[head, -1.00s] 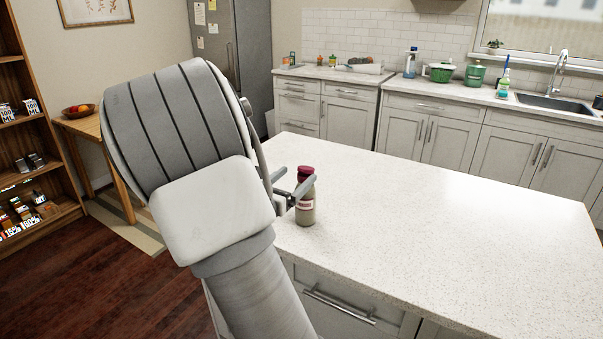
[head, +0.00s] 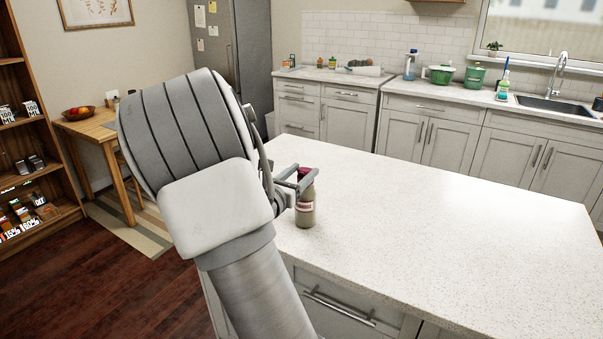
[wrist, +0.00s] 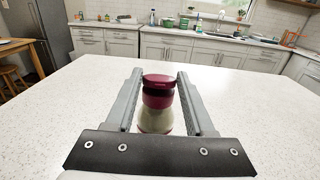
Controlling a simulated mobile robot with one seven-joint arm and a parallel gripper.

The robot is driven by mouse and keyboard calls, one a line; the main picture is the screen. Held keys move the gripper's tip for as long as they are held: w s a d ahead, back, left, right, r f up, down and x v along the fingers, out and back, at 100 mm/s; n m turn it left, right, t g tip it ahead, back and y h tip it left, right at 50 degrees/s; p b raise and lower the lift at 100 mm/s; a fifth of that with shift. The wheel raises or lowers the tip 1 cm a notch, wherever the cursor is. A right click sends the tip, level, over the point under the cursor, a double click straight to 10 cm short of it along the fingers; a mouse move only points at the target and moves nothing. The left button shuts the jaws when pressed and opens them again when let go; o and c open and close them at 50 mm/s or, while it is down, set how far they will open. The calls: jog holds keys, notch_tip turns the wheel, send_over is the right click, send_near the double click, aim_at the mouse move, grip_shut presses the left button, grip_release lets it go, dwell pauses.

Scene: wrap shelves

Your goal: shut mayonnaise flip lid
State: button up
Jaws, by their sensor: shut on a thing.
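The mayonnaise bottle (head: 305,213) stands upright on the island counter near its left edge. It has a pale body, a label and a dark red cap (wrist: 158,98). My gripper (head: 303,177) is at the top of the bottle, with one finger on each side of the cap, and is shut on it. In the wrist view the red flip lid (wrist: 158,79) shows between the fingers, above a darker band. I cannot tell whether the lid is fully down. In the head view the fingers hide much of the cap.
The white speckled island counter (head: 430,220) is clear to the right of the bottle. The back counter holds green pots (head: 441,74), a spray bottle (head: 411,64) and a sink (head: 555,103). A wooden shelf (head: 40,150) stands at the far left.

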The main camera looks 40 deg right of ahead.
grip_shut()
jog(key=shift+f+b, duration=0.45)
jog(key=shift+b, duration=0.45)
jog(key=shift+a+t+h+b, duration=0.1)
jog(key=shift+t+h+b, duration=0.2)
jog(key=shift+h+b, duration=0.4)
jog(key=shift+r, duration=0.15)
jog(key=o, duration=1.1)
grip_release()
jog(key=p+v, duration=0.1)
jog(key=v, duration=1.6)
jog(key=shift+s+a, duration=0.15)
jog(key=shift+a, duration=0.05)
